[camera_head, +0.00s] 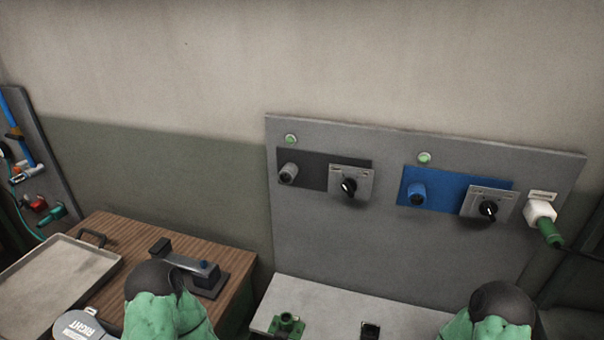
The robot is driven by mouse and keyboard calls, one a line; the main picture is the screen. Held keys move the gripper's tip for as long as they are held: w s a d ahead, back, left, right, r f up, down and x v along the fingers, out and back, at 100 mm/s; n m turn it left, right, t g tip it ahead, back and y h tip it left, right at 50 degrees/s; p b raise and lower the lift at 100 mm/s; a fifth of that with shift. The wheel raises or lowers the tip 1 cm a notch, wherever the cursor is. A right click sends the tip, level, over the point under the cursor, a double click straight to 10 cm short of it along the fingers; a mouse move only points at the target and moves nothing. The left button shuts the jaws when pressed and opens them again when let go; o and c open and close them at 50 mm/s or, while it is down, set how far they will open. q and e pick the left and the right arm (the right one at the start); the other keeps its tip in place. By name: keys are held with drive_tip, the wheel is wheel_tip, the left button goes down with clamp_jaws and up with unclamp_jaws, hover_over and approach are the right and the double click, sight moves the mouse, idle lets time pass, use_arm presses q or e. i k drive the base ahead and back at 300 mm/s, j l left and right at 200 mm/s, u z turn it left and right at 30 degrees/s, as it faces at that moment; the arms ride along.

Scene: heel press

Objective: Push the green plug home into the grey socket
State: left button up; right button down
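A green plug (549,233) with a dark cable is at the white block (540,211) on the panel's right edge; I cannot tell how deep it sits. A grey socket (288,172) sticks out of the dark plate at the panel's left, with nothing in it. Another green piece (287,323) stands on the pale shelf below; its kind is unclear. My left gripper (158,280) and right gripper (500,300) appear as dark rounded shapes above green coverings at the bottom, both away from the panel. Their fingers are hidden.
A blue socket (417,194) and two black knobs (349,187) (488,209) project from the grey panel (340,238). A wooden table (235,270) at left carries a tray (60,283) and a dark lever device (205,275). A small black piece (370,330) is on the shelf (330,302).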

sight(553, 239)
drive_tip(key=u, duration=0.25)
drive_tip(key=z, duration=1.65)
